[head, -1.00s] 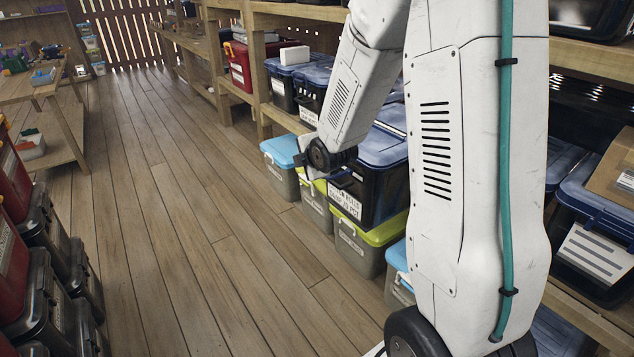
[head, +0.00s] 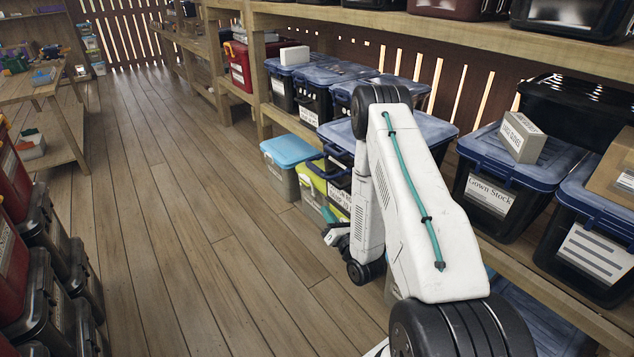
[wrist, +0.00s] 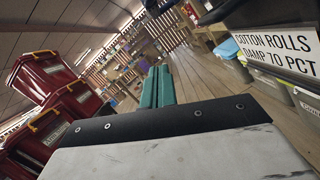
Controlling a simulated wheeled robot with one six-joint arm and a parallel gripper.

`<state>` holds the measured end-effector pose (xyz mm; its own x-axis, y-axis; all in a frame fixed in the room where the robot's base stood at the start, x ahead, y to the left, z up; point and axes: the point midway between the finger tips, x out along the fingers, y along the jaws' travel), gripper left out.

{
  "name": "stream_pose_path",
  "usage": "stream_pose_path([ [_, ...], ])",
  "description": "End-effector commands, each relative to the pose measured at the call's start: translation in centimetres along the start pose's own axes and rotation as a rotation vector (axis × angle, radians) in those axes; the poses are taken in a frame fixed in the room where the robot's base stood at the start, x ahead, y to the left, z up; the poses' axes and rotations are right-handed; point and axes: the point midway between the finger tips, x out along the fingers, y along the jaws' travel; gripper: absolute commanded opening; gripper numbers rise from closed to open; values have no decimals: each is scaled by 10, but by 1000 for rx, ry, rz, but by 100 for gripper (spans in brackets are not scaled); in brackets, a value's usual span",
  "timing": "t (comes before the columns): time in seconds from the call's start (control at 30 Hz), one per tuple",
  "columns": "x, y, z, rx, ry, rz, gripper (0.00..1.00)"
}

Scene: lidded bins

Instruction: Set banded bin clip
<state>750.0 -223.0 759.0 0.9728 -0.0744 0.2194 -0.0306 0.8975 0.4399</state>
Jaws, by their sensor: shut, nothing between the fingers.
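My gripper (head: 331,234) is low over the aisle beside the stacked bins, partly hidden by my arm in the head view. Its teal fingers (wrist: 157,86) are together with nothing between them in the wrist view. A dark bin with a blue lid (head: 338,134) stands on green-lidded bins, its front largely covered by my arm. In the wrist view the "Cotton Rolls Damp 70 Pct" label of the dark bin (wrist: 239,15) is close on the right, apart from the fingers. I cannot make out a band on any bin, or the state of a clip.
A bin with a light blue lid (head: 287,151) stands left of the stack. A "Gown Stock" bin (head: 487,195) with a small box (head: 522,137) on it is on the shelf. Red bins (wrist: 85,105) line the opposite side. The wooden floor (head: 190,240) between is clear.

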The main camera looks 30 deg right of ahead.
Motion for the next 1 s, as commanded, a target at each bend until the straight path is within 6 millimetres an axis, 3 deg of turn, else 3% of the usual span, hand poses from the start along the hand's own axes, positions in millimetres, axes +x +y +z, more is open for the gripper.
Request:
stream_pose_path([
  [0.37, 8, 0, 0, 1, 1, 1, 0],
  [0.87, 105, 1, 0, 2, 1, 2, 0],
  [1.0, 108, 0, 25, 1, -1, -2, 0],
])
